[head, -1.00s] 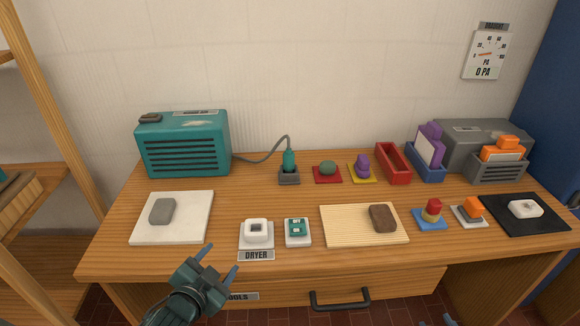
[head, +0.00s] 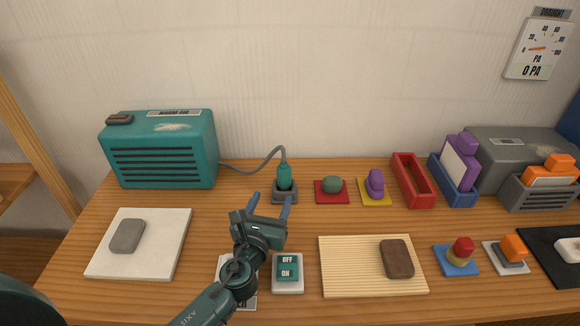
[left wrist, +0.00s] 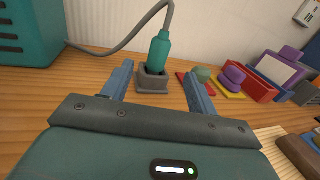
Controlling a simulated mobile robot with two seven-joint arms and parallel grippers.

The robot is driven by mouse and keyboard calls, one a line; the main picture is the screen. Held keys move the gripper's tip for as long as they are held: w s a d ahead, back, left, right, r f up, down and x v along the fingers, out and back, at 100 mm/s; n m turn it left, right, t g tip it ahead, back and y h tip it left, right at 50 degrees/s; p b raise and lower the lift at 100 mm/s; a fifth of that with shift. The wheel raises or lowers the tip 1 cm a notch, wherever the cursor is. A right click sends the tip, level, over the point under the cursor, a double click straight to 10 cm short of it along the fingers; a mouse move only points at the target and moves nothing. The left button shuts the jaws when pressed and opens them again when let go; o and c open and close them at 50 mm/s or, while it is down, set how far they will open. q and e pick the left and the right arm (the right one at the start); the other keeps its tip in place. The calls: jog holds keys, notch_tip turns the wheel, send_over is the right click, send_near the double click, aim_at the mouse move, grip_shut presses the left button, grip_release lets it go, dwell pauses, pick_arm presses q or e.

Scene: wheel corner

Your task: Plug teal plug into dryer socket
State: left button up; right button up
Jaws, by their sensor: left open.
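The teal plug (head: 284,177) stands upright in a small grey holder (head: 285,197) at the back of the table. Its grey cable runs left to the teal dryer box (head: 163,150). My left gripper (head: 270,202) is open and empty, just in front of the plug and holder. In the left wrist view the plug (left wrist: 159,50) shows beyond and between the open fingers (left wrist: 157,82), apart from them. The dryer socket (head: 224,268) is mostly hidden under my left arm, with only edges of its plate showing. My right gripper is not in view.
A white OFF/ON switch (head: 288,272) stands right of the socket. A red pad with a green piece (head: 332,186) and a yellow pad with a purple piece (head: 375,184) stand right of the plug. A pale board with a grey block (head: 127,236) lies at left.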

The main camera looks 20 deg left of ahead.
aim_at(282, 177)
pick_arm(q)
jog(key=shift+w+d+f+m, duration=0.1)
jog(key=shift+w+d+m, duration=0.05)
jog(key=shift+d+m, duration=0.15)
jog(key=w, duration=0.6)
jog(key=shift+w+a, duration=0.15)
jog(key=w, duration=0.3)
jog(key=w+b, duration=0.1)
jog(key=shift+w+a+f, duration=0.15)
jog(key=shift+w+a, duration=0.05)
jog(key=shift+a, duration=0.05)
jog(key=shift+w, duration=0.45)
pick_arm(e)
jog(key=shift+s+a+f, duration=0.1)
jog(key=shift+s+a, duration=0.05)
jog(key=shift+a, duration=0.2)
pick_arm(q)
jog(key=shift+c, duration=0.6)
jog(key=c, duration=1)
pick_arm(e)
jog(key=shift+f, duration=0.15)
